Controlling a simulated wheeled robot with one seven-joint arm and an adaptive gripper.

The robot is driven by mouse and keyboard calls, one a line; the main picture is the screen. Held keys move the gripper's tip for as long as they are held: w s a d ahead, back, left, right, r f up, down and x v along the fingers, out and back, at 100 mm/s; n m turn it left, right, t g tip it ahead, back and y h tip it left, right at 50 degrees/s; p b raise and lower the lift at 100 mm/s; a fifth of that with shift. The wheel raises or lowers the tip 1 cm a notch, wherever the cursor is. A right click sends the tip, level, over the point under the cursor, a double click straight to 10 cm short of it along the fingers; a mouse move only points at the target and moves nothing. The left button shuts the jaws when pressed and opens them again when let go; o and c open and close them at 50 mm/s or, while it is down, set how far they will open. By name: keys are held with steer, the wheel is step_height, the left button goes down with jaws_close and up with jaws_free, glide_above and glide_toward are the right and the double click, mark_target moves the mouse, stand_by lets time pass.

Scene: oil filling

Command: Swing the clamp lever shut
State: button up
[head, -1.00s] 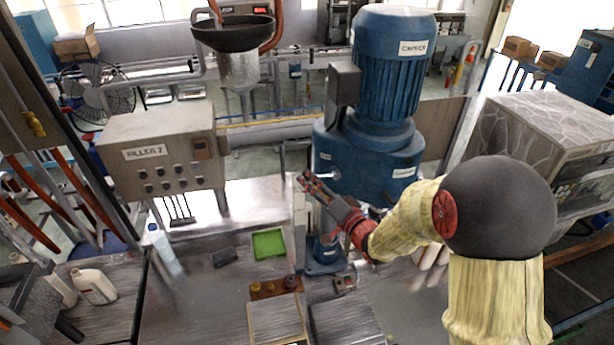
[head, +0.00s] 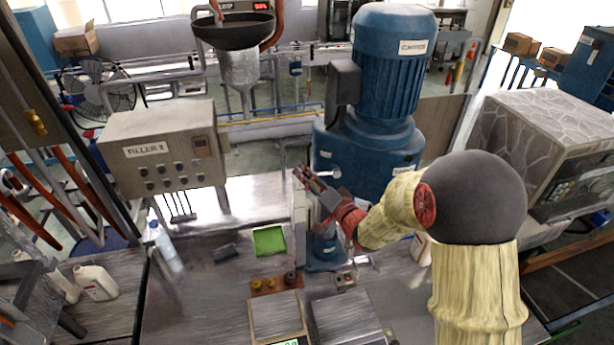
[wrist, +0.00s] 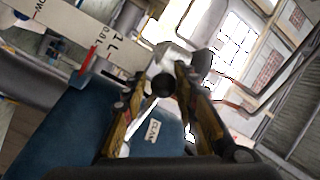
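In the wrist view a dark round knob (wrist: 163,84) sits between the fingertips of my gripper (wrist: 166,74). A pale rod runs down from near the knob. A blue body below carries a label (wrist: 152,131) that seems to begin "CLAM". The fingers stand apart on either side of the knob; I cannot tell whether they touch it. In the head view my gripper (head: 303,174) is at the left front of the big blue motor unit (head: 372,160), above a smaller blue stand (head: 325,248). The lever itself is not clear there.
A grey control box (head: 160,150) stands left of the gripper. A stone-patterned cabinet (head: 540,130) is at the right.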

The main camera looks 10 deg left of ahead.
steer(key=c, duration=0.4)
steer(key=shift+o, duration=0.2)
steer(key=shift+f, duration=0.15)
steer(key=w+d+f+n+h+b, duration=0.2)
steer(key=d+f+n+h+b, duration=0.2)
steer(key=f+n+b, duration=0.4)
steer(key=n+b, duration=0.2)
steer(key=b, duration=0.5)
steer(key=shift+g+h, duration=0.3)
steer(key=shift+o, duration=0.2)
steer(key=shift+w+d+f+n+h+b, duration=0.15)
steer(key=shift+d+n+h+b, duration=0.15)
steer(key=shift+n+b, duration=0.25)
steer(key=shift+o, duration=0.2)
